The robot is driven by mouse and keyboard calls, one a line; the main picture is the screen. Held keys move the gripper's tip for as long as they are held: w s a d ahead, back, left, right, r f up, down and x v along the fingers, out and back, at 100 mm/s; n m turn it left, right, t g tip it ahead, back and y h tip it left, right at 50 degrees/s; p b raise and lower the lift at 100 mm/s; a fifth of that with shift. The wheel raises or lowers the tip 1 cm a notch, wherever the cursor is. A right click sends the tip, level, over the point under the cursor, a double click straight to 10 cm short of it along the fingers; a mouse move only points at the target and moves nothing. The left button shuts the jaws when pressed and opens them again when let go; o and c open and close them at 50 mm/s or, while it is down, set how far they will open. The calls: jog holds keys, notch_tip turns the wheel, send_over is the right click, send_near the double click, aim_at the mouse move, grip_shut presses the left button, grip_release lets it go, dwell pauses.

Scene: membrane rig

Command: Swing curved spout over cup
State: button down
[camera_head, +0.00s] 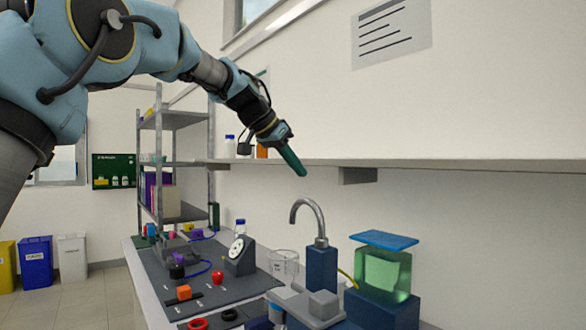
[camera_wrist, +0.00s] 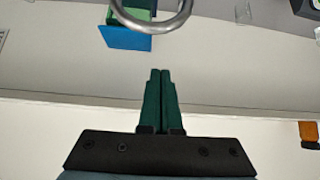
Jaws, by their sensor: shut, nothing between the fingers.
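The curved spout (camera_head: 309,208) is a grey metal gooseneck on a dark blue post (camera_head: 321,270) in the head view. Its open end points down to the left. The clear cup (camera_head: 284,265) stands to the left of the post, close below the spout's end. My gripper (camera_head: 303,174) is above the spout, apart from it, with its green fingers pointing down. In the wrist view the fingers (camera_wrist: 161,72) are together and empty. The spout's bend (camera_wrist: 152,20) shows at the top of that view, beyond the fingertips.
A green tank with a blue lid (camera_head: 384,240) stands right of the spout. A wall shelf (camera_head: 450,165) runs behind my gripper. Air around the gripper is free.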

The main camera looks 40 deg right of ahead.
jog(key=p+x, duration=0.3)
jog(key=x, duration=0.4)
jog(key=shift+a+f+p, duration=0.1)
jog(key=shift+a+f, duration=0.1)
jog(key=shift+a, duration=0.45)
jog(key=shift+a+f+p, duration=0.1)
jog(key=shift+a+f, duration=0.1)
jog(key=shift+a, duration=0.4)
jog(key=shift+a+f+p, duration=0.1)
jog(key=shift+a+f, duration=0.15)
jog(key=shift+a, duration=0.4)
jog(key=shift+w, duration=0.1)
